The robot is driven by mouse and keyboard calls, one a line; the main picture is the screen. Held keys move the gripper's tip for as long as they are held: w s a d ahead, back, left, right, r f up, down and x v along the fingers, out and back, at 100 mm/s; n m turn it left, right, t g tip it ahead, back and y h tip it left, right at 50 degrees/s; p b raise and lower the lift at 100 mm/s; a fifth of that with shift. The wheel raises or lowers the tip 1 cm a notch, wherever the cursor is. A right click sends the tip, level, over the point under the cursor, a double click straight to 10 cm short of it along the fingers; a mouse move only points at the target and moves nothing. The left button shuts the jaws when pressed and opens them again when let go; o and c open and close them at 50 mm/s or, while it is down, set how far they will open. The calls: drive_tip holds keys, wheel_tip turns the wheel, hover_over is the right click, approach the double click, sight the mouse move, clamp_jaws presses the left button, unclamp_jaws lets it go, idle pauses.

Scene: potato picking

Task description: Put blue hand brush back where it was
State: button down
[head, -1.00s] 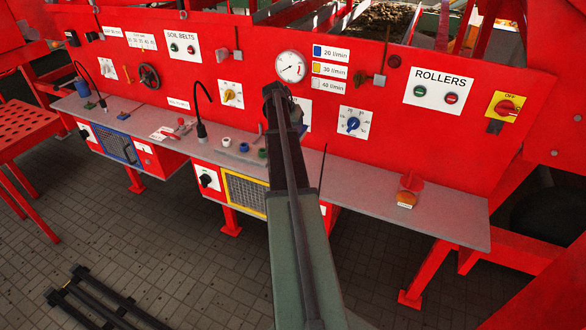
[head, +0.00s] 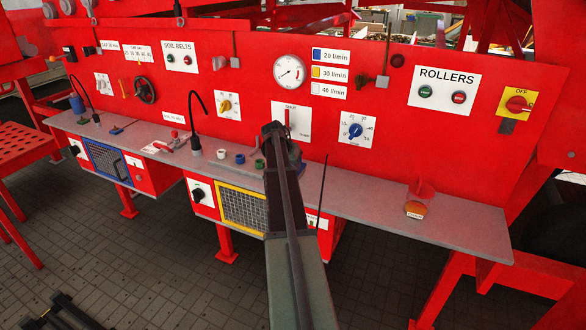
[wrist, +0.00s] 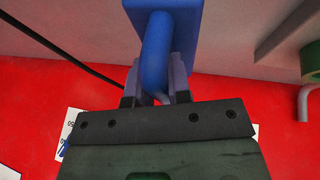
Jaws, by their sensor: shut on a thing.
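The blue hand brush (wrist: 156,50) shows in the wrist view as a blue block with a curved blue handle. My gripper (wrist: 156,88) is shut on that handle, with a finger on each side. The block reaches beyond the fingers to the top edge of the picture. In the head view, my gripper (head: 272,130) is in front of the red panel, above the grey shelf (head: 365,205). Whether the brush touches the shelf cannot be told.
Small coloured cups, including a green one (head: 260,164), stand on the shelf close to my gripper. A thin black rod (head: 322,180) rises to its right. A black gooseneck (head: 196,130) stands left. An orange-faced item (head: 415,209) sits farther right, with bare shelf between.

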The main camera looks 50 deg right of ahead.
drive_tip(key=c, duration=1.1)
unclamp_jaws()
drive_tip(key=shift+s, duration=0.1)
drive_tip(key=shift+o, duration=0.2)
drive_tip(key=shift+a+r+p, duration=0.1)
drive_tip(key=shift+r+p, duration=0.2)
drive_tip(key=shift+p, duration=0.1)
drive_tip(key=p+v, duration=1)
drive_tip(key=v, duration=0.1)
drive_tip(key=shift+w+r, duration=0.2)
